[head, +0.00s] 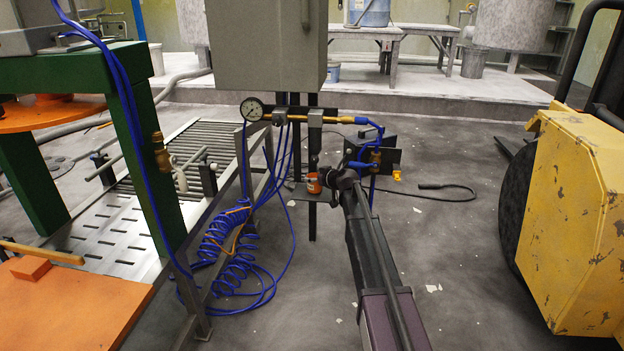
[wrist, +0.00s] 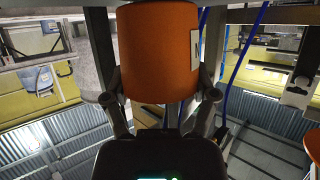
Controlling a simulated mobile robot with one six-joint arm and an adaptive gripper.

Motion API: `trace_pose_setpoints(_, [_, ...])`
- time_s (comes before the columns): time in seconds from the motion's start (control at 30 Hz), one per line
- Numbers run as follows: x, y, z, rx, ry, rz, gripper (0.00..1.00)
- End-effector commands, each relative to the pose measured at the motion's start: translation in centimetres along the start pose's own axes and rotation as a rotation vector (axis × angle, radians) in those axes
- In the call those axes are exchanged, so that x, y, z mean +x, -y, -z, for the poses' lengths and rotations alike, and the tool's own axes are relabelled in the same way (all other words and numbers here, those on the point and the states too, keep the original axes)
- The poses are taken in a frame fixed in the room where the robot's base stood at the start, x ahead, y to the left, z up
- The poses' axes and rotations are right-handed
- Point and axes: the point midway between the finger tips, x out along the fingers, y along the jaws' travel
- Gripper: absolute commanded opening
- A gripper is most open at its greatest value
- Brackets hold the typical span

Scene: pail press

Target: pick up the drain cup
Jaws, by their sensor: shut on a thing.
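The drain cup (wrist: 158,50) is an orange cylinder with a white label at its right side in the wrist view. My gripper (wrist: 160,88) has one finger on each side of it and is shut on it. In the head view the small orange cup (head: 313,184) shows at the far end of my arm, in front of a small dark shelf plate (head: 300,193) below the pipe. My gripper (head: 324,179) is partly hidden there by my wrist. I cannot tell whether the cup still touches the plate.
A pressure gauge (head: 252,109), a brass pipe (head: 345,119) and blue hoses (head: 228,240) are close around the cup. A grey cabinet (head: 268,45) hangs above. A roller conveyor (head: 170,165) stands left; a yellow vehicle (head: 580,210) stands right. Open floor lies between arm and vehicle.

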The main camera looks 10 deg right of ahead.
Motion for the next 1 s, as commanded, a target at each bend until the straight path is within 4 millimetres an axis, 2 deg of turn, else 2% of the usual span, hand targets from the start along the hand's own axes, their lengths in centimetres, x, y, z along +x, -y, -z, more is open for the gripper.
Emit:
trace_pose_setpoints(0.4, [-1.4,0.0,3.5,0.0,0.0,0.0,0.19])
trace_pose_setpoints(0.5, [-4.1,0.8,1.9,0.001,0.0,-0.001,0.19])
trace_pose_setpoints(0.8, [-10.6,2.0,-0.1,0.002,0.0,-0.001,0.19])
trace_pose_setpoints(1.0, [-13.8,2.6,-1.1,0.0,0.0,-0.001,0.19])
